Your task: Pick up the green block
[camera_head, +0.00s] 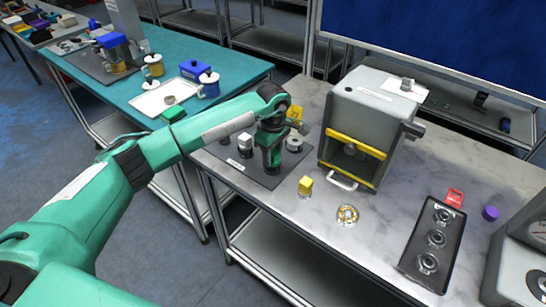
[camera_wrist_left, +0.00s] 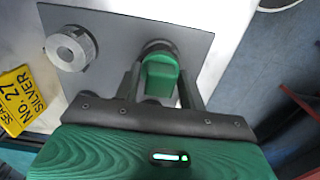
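A green block (camera_wrist_left: 160,76) shows in the left wrist view, on or against a round metal part at the grey mat. My left gripper (camera_wrist_left: 160,88) has one finger on each side of it, with narrow gaps seeming to show, so it looks open around the block. In the head view my left gripper (camera_head: 271,160) points down over the dark mat (camera_head: 240,178) on the marble table, and its body mostly hides the block there. My right gripper is not in view.
Near the gripper are a silver-white block (camera_head: 245,142), a yellow block (camera_head: 296,113) and a metal ring (camera_wrist_left: 71,48). A grey machine with yellow bars (camera_head: 370,120) stands close right. Another yellow block (camera_head: 305,186) sits in front. A black tray (camera_head: 408,258) lies further right.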

